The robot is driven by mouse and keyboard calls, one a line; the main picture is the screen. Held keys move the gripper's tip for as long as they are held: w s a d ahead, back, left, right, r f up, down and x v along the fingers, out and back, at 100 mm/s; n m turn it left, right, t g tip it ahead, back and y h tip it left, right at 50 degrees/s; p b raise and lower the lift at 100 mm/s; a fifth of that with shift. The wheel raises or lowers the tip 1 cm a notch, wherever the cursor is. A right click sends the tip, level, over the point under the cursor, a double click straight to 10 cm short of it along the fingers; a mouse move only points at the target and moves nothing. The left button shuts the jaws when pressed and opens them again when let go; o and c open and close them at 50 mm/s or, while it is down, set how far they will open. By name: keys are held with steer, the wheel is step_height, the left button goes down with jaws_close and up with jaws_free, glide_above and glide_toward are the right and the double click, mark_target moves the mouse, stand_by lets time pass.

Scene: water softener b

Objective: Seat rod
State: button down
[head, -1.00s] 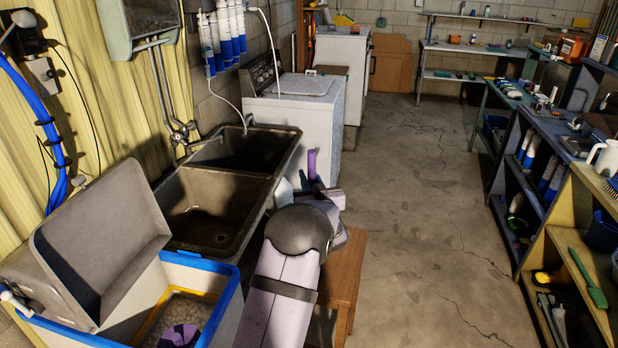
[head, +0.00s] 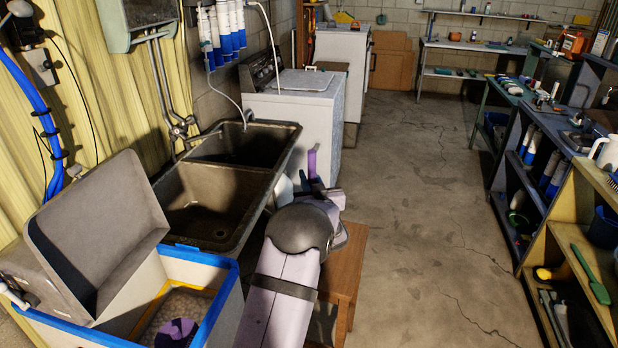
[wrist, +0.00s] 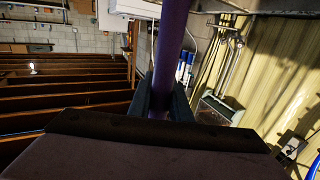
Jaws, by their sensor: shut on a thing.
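A purple rod (head: 312,163) stands up, close to upright, at the end of my arm beside the sink. My gripper (head: 324,192) is shut on it. In the wrist view the rod (wrist: 171,45) runs up out of frame between the dark fingers of my gripper (wrist: 164,98). The rod's lower end is hidden. At the lower left is an open tank with a blue rim (head: 219,298). A round purple part (head: 176,333) lies inside it, cut by the frame's bottom edge. My gripper and the rod are well apart from the tank.
A grey lid (head: 97,232) stands tilted up at the tank's left. A dark double sink (head: 238,226) lies behind the tank. A wooden stool (head: 346,272) is under my arm. A washer (head: 303,122) stands beyond. Shelves line the right; the floor (head: 430,210) between is clear.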

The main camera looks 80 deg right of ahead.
steer(key=shift+f+b, duration=1.45)
steer(key=shift+f, duration=0.35)
steer(key=c, duration=1.6)
jaws_free()
steer(key=shift+o, duration=0.2)
steer(key=b+v, duration=0.2)
steer(key=v, duration=0.5)
steer(key=shift+a, duration=0.2)
steer(key=shift+s, duration=0.1)
